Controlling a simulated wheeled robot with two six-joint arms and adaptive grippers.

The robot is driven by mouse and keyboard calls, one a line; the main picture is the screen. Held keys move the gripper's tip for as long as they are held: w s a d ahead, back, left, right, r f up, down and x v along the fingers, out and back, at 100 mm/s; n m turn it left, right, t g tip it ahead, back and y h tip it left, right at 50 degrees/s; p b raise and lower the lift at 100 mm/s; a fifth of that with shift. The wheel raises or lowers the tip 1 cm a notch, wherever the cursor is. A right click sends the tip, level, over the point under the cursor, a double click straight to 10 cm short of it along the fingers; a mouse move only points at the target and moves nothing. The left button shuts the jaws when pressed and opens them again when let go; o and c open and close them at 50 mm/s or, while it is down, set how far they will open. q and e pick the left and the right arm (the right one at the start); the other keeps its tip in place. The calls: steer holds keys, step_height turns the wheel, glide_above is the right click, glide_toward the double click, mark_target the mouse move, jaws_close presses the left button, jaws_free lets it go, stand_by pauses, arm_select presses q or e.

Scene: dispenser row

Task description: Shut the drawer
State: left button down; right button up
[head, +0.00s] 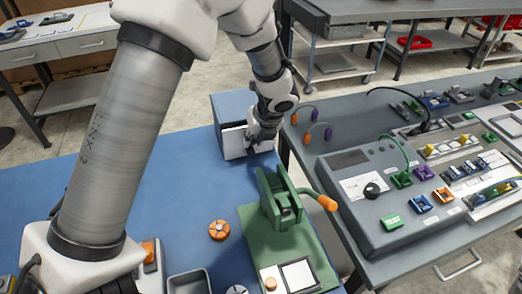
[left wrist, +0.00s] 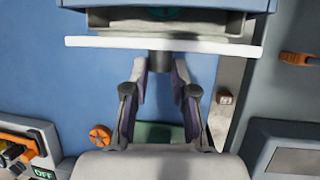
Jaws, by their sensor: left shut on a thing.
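The drawer is in a small blue-grey cabinet (head: 232,104) at the back of the blue table. Its white front (head: 234,144) faces me, and in the left wrist view the front edge (left wrist: 100,41) stands out from the cabinet (left wrist: 262,5). The open drawer inside (left wrist: 120,18) shows behind it, with a teal thing (left wrist: 163,12) partly visible. My left gripper (head: 258,142) is at the right part of the front. In the left wrist view its fingers (left wrist: 160,78) are closed around the dark handle knob (left wrist: 160,60). My right gripper is not in view.
A green press (head: 282,205) with an orange-tipped lever stands in front of the cabinet. An orange round piece (head: 219,230) lies on the blue table (head: 185,200). A grey control panel (head: 370,205) stands at the right. Blue table surface left of the cabinet is clear.

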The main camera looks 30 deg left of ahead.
arm_select(q)
steer(key=shift+w+a+p, duration=0.3)
steer(key=shift+w+a, duration=0.4)
steer(key=shift+a, duration=0.2)
steer(key=shift+d, duration=0.1)
steer(key=c, duration=1.2)
jaws_free()
steer(key=shift+o, duration=1.3)
steer(key=shift+w, duration=0.1)
steer(key=shift+w+a+f, duration=0.1)
steer(key=shift+a+f, duration=0.05)
steer(key=shift+a, duration=0.15)
steer(key=v, duration=1.2)
